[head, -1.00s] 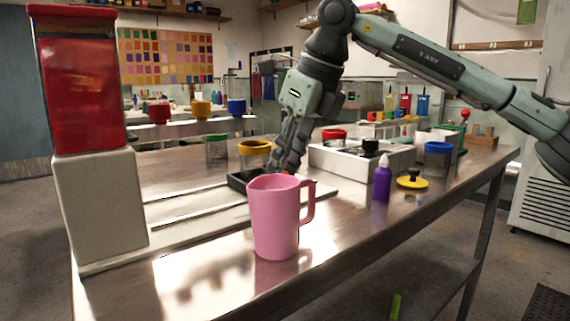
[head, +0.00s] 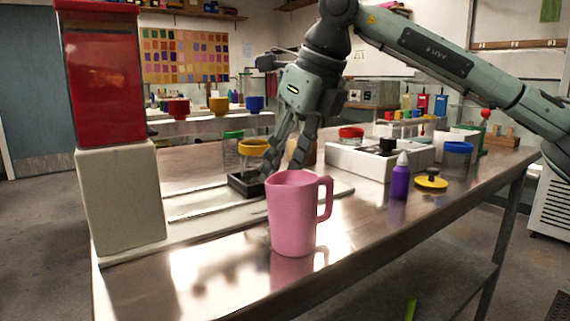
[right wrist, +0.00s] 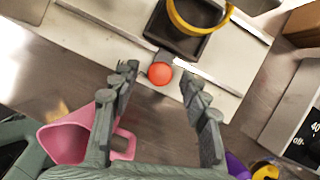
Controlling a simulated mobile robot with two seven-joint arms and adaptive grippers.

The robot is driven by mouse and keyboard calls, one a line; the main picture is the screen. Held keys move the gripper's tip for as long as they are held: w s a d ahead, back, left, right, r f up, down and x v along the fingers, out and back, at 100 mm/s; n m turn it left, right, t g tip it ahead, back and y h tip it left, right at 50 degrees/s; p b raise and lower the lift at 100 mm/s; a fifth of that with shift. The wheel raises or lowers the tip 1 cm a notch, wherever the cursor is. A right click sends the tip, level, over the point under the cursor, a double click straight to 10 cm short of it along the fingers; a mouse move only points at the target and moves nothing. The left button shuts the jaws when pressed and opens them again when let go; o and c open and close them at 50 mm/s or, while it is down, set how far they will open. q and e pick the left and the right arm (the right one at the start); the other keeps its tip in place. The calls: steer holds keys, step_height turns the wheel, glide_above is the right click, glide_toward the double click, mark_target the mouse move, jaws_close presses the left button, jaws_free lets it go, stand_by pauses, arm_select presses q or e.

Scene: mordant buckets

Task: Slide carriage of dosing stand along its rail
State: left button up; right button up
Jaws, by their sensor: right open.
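The dosing stand has a pale block with a red hopper (head: 103,80) at the left and a flat pale rail base (head: 200,213) running right from it. The black tray-like carriage (head: 240,184) sits on the rail, right of the block and apart from it, with a yellow-rimmed container (head: 254,148) on it. The right wrist view shows the carriage (right wrist: 185,45) with a red ball knob (right wrist: 160,73) on its near side. My right gripper (right wrist: 160,80) is open, its fingertips on either side of the knob. The knob is hidden in the head view. My left gripper is out of view.
A pink mug (head: 292,215) stands close in front of the rail and partly hides it; it also shows beside a finger in the wrist view (right wrist: 75,135). A purple bottle (head: 400,180), yellow lid (head: 431,182) and white device (head: 365,162) stand to the right. The front left tabletop is clear.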

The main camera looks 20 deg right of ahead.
steer(key=v, duration=1.2)
